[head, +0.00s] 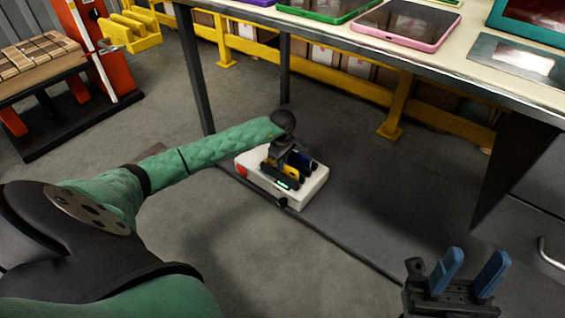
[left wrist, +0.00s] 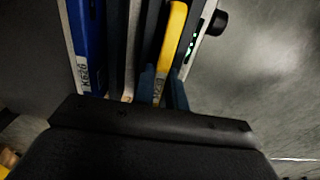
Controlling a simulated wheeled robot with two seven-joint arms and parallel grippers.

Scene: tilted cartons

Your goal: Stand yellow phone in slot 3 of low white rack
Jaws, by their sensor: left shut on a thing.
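The low white rack (head: 314,190) sits on the dark floor mat below the table, with a red patch, green lights and a black knob. The yellow phone (left wrist: 174,40) is between the two blue fingers of my left gripper (left wrist: 162,92), which is shut on it. It stands on edge among the rack's dark dividers, near the side with the green lights; whether it touches the slot's bottom is hidden. In the head view my left gripper (head: 281,166) is right over the rack and covers much of it. My right gripper (head: 466,272) is open and empty at lower right.
A blue phone (left wrist: 88,45) with a label stands in the rack, apart from the yellow one. A table (head: 440,62) with several tablets overhangs behind, its dark leg (head: 197,75) near the rack. Yellow rails (head: 397,105) run behind. Floor right of the rack is clear.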

